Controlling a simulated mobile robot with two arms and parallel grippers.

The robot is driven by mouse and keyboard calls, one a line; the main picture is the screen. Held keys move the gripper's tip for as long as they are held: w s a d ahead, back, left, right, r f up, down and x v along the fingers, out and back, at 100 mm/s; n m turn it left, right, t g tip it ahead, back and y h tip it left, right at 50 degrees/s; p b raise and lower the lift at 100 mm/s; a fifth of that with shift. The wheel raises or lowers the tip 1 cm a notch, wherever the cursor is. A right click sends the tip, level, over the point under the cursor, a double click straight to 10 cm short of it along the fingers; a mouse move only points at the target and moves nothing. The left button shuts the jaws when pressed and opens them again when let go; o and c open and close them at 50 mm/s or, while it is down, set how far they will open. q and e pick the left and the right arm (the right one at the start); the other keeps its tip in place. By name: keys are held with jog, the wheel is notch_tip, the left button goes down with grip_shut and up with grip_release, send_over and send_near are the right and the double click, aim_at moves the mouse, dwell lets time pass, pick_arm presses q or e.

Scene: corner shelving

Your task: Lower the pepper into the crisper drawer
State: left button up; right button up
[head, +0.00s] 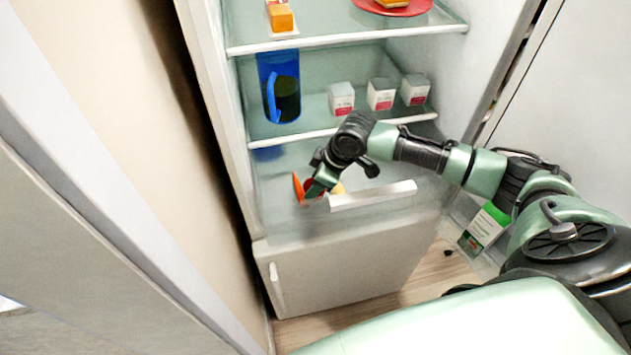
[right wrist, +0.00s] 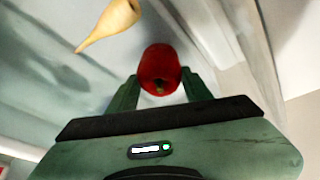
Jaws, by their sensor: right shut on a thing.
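The red pepper (right wrist: 160,66) is between the two green fingers of my right gripper (right wrist: 161,84) in the right wrist view, and the fingers are shut on it. In the head view my right gripper (head: 316,190) reaches down into the crisper drawer (head: 372,196) at the bottom of the fridge compartment. Its fingers mostly hide the pepper there. I cannot tell whether the pepper touches the drawer floor. My left gripper is not in view.
An orange carrot-like thing (head: 298,188) is just left of the gripper. A yellow, long-necked squash (right wrist: 108,24) lies near the pepper. Shelves above hold a blue pitcher (head: 277,88) and small white cartons (head: 380,95). The fridge walls are close on both sides.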

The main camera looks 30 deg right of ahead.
jog(key=shift+f+b, duration=0.55)
jog(key=shift+f, duration=0.8)
dwell(0.4)
jog(key=o, duration=1.4)
jog(key=shift+r, duration=0.15)
notch_tip(320, 180, up, 20)
jog(key=b, duration=0.2)
